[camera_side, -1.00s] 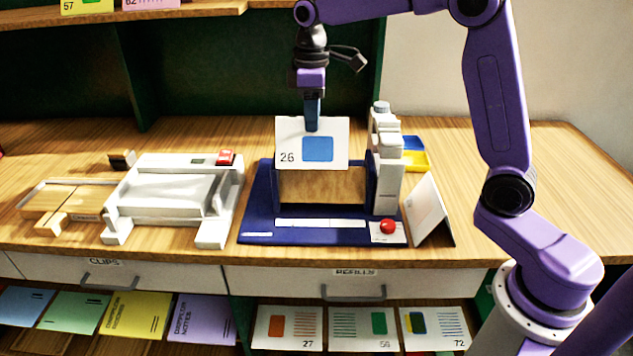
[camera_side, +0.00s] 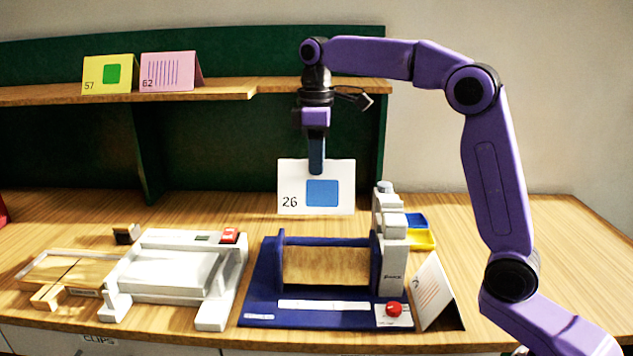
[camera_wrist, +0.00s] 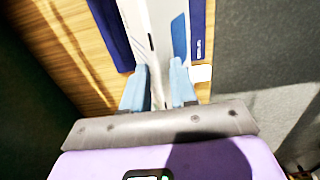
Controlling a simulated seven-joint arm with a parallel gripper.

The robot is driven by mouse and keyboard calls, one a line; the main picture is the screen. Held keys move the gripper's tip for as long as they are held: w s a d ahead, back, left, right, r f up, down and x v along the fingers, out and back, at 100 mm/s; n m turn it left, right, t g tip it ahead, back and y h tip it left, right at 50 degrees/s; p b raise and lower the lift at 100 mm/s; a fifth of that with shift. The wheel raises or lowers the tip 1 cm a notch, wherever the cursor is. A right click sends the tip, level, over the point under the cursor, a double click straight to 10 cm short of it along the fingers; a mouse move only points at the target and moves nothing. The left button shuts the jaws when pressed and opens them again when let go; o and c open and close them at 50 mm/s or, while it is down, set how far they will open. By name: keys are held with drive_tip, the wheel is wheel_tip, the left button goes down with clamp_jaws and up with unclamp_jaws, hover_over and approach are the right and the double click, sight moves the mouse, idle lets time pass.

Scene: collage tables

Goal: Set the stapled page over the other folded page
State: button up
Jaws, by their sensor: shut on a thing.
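My gripper (camera_side: 316,170) is shut on the top fold of a white page (camera_side: 290,186) marked 26 with a blue square. The page hangs upright in the air above the blue stapling stand (camera_side: 262,290), apart from it. In the wrist view the page (camera_wrist: 150,35) shows edge-on between my blue fingers (camera_wrist: 158,88). Other folded pages stand like tents: a yellow one (camera_side: 98,85) marked 57 and a pink one (camera_side: 165,88) marked 62 on the upper shelf, and a white one (camera_side: 430,300) with reddish lines right of the stand.
The upper shelf (camera_side: 225,88) has free room right of the pink page. On the table, a grey-white press (camera_side: 175,275) and a wooden tray (camera_side: 62,270) stand left. The stapler head (camera_side: 391,250) rises at the stand's right, with blue and yellow bins (camera_side: 421,238) behind.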

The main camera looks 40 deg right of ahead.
wheel_tip(320, 180, up, 3)
drive_tip(key=shift+r, duration=0.1)
drive_tip(key=s+d+r+m, duration=0.1)
drive_tip(key=s+d+m, duration=0.45)
drive_tip(key=d, duration=0.35)
drive_tip(key=m, duration=1.3)
hover_over(443, 273)
wheel_tip(443, 273, down, 12)
drive_tip(key=shift+n, duration=0.25)
drive_tip(key=shift+f, duration=6.8)
